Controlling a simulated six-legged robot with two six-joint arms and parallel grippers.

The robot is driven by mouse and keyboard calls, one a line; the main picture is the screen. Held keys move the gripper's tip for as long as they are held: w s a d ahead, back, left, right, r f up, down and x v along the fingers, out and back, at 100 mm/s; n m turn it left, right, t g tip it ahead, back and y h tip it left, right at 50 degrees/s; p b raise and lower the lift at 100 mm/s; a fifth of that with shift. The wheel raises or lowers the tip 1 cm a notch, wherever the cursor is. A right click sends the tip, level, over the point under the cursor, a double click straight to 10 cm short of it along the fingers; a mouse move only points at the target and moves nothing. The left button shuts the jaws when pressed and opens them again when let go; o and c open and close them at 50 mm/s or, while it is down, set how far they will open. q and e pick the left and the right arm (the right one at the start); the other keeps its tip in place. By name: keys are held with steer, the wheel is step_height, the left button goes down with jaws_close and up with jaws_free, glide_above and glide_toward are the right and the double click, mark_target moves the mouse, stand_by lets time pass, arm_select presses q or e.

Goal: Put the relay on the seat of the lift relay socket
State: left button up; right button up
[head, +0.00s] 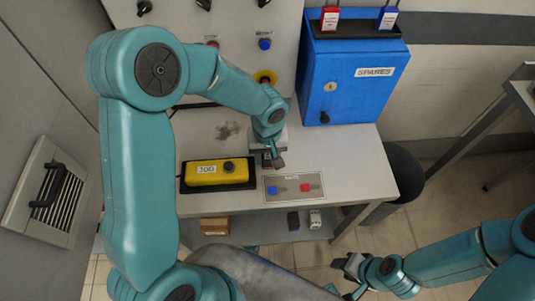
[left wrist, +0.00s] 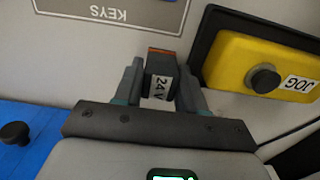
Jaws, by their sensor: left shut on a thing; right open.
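My left gripper (head: 272,160) is over the table, between the yellow jog box and the keys plate. In the left wrist view it is shut on the relay (left wrist: 160,78), a dark block with an orange-brown edge and a white "24 V" label, held between both fingers. In the head view the relay is mostly hidden by the gripper. I cannot make out the lift relay socket or its seat in either view. My right gripper (head: 349,266) is open and empty at the lower right, away from the table.
The yellow jog box (head: 216,172) lies left of my left gripper. The keys plate (head: 293,187) holds a blue and a red key. A blue spares cabinet (head: 345,85) stands at the back right. Small boxes, one brown (head: 214,226), sit on the lower shelf.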

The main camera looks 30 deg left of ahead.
arm_select(q)
steer(key=shift+f, duration=0.15)
steer(key=o, duration=1.1)
steer(key=shift+w, duration=0.1)
